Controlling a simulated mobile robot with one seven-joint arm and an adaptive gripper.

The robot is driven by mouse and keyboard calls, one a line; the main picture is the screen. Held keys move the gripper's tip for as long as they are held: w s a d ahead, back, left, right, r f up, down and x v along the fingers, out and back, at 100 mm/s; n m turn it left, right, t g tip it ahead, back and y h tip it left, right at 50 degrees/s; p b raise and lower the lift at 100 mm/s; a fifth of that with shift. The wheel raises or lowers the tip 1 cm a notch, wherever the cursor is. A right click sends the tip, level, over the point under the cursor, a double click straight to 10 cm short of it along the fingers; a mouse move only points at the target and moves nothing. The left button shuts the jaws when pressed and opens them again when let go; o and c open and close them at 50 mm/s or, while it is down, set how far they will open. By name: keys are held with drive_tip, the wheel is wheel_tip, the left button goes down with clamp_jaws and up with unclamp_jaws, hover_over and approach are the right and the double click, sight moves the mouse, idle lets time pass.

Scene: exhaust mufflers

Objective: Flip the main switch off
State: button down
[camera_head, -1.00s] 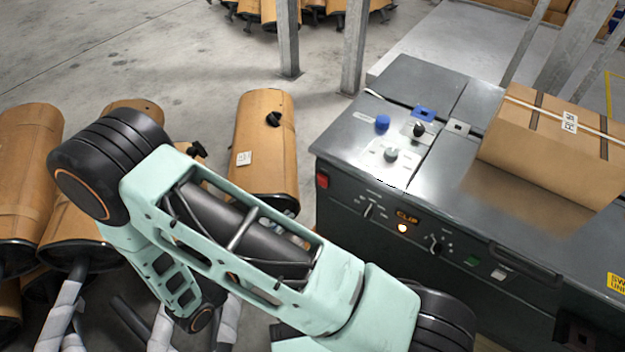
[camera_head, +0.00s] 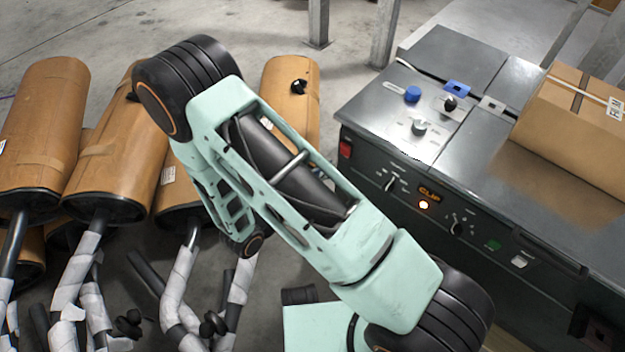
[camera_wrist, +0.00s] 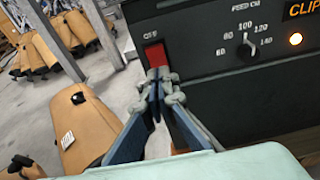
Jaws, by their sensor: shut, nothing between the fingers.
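The main switch is a small red rocker (camera_head: 345,149) at the left end of the dark machine's front panel. It also shows in the wrist view as a red switch (camera_wrist: 156,55), with a white label above it that seems to read OFF. My gripper (camera_wrist: 160,78) is shut and empty. Its fingertips appear just in front of the switch and overlap its lower edge in the picture. I cannot tell whether they touch it. The switch's lower part is hidden by the fingertips. My gripper is not visible in the head view.
The machine (camera_head: 470,150) has a dial (camera_head: 390,184), a lit lamp (camera_head: 424,205), a green button (camera_head: 493,244) and top knobs. A cardboard box (camera_head: 575,120) sits on its right side. Several wrapped mufflers (camera_head: 110,150) stand at left. A metal post (camera_head: 384,35) rises behind the machine.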

sight(345, 148)
drive_tip(key=w+d, duration=0.3)
drive_tip(key=shift+w+d+r+b, duration=0.1)
drive_tip(key=shift+r+b, duration=0.05)
drive_tip(key=shift+b, duration=0.2)
drive_tip(key=shift+w+d, duration=0.1)
drive_tip(key=shift+d, duration=0.05)
drive_tip(key=shift+w+d+r+p, duration=0.25)
drive_tip(key=shift+w+r+p, duration=0.05)
drive_tip(key=shift+w+p, duration=0.05)
drive_tip(key=shift+f, duration=0.1)
